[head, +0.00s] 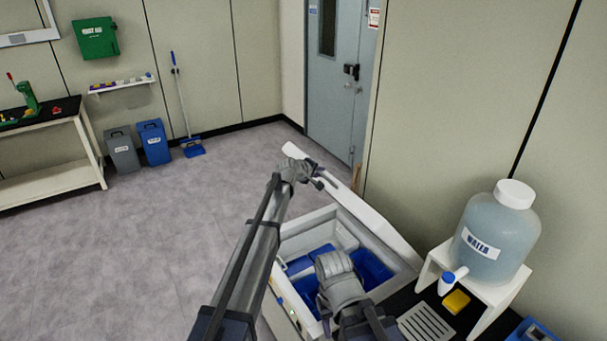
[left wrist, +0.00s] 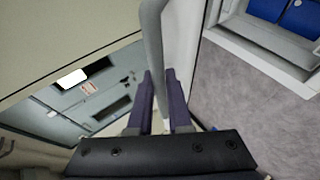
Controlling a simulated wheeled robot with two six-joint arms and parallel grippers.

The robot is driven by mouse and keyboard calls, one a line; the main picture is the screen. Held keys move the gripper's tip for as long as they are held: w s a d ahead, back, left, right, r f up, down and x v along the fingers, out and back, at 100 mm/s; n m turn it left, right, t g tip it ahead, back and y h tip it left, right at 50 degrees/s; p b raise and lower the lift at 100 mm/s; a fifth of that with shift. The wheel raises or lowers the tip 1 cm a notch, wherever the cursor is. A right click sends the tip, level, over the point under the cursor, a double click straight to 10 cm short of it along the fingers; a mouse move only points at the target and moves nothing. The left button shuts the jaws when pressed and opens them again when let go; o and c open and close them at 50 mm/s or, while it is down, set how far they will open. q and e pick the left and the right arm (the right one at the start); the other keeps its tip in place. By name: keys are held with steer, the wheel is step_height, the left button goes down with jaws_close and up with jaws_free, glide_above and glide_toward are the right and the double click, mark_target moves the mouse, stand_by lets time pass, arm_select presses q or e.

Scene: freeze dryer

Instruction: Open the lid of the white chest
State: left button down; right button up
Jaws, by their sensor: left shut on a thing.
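The white chest (head: 276,262) stands in the lower middle of the head view, with its blue-lined inside showing. Its white lid (head: 372,222) is raised and tilted up along the far right side. My left gripper (head: 308,176) is at the lid's upper far end. In the left wrist view its two purple fingers (left wrist: 158,105) are shut on a pale grey bar (left wrist: 154,45), which runs along the lid. Part of my right arm is over the chest and hides some of its inside; I do not make out the right gripper's fingers.
A water jug (head: 495,238) stands on a white stand (head: 495,293) right of the chest, with a yellow sponge (head: 456,301) and a grey slatted tray (head: 425,325) nearby. A wall and a grey door (head: 340,85) are behind the lid. The floor to the left is clear.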

arm_select(q)
steer(key=w+d+r+p, duration=0.6)
steer(key=w+d+r, duration=0.1)
steer(key=d, duration=0.5)
steer(key=shift+w+r, duration=0.35)
steer(key=shift+w, duration=0.3)
steer(key=c, duration=0.8)
jaws_free()
steer(key=shift+c, duration=0.2)
steer(key=shift+s, duration=0.1)
steer(key=p+v, duration=0.4)
steer(key=v, duration=0.3)
steer(key=shift+s+a+r, duration=0.2)
steer(key=shift+s, duration=0.1)
